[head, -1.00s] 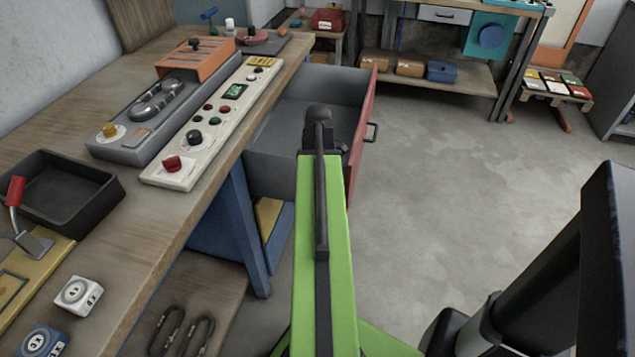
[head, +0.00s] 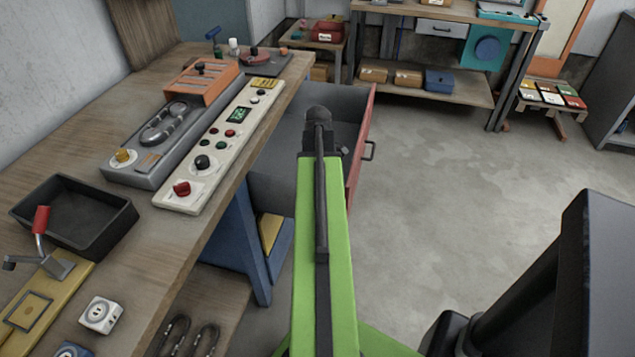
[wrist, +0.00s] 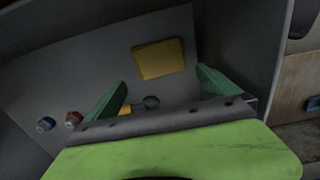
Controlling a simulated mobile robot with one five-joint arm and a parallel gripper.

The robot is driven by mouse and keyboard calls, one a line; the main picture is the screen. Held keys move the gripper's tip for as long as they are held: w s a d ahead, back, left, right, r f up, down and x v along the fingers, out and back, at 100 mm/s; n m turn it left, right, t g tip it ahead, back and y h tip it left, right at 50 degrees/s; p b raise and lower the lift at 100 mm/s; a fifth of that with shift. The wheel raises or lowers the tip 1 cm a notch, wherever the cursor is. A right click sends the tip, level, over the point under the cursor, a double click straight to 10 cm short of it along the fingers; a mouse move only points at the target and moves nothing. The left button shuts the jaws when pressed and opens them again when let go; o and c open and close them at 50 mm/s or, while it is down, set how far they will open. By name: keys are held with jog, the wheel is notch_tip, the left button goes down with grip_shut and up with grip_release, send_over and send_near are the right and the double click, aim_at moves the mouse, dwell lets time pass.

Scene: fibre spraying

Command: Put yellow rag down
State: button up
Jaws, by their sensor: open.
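A flat yellow rectangular piece, which looks like the yellow rag (wrist: 159,59), lies on the grey floor of the open drawer (wrist: 60,75) in the wrist view. My gripper (wrist: 161,78) is open, with its two green fingers spread apart and nothing held between them. The rag lies just beyond the fingertips, apart from them in the picture. In the head view, the drawer (head: 361,150) with its red front stands out from the workbench. My green arm reaches over it and hides my gripper and the rag there.
Small red (wrist: 73,119) and blue (wrist: 46,124) items lie at the drawer's left in the wrist view. The workbench (head: 215,215) holds a black tray (head: 75,215) and a control panel (head: 215,150). Grey floor (head: 450,190) is clear to the right.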

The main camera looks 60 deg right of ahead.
notch_tip(320, 180, up, 5)
jog(key=p, duration=0.3)
jog(key=shift+f, duration=0.1)
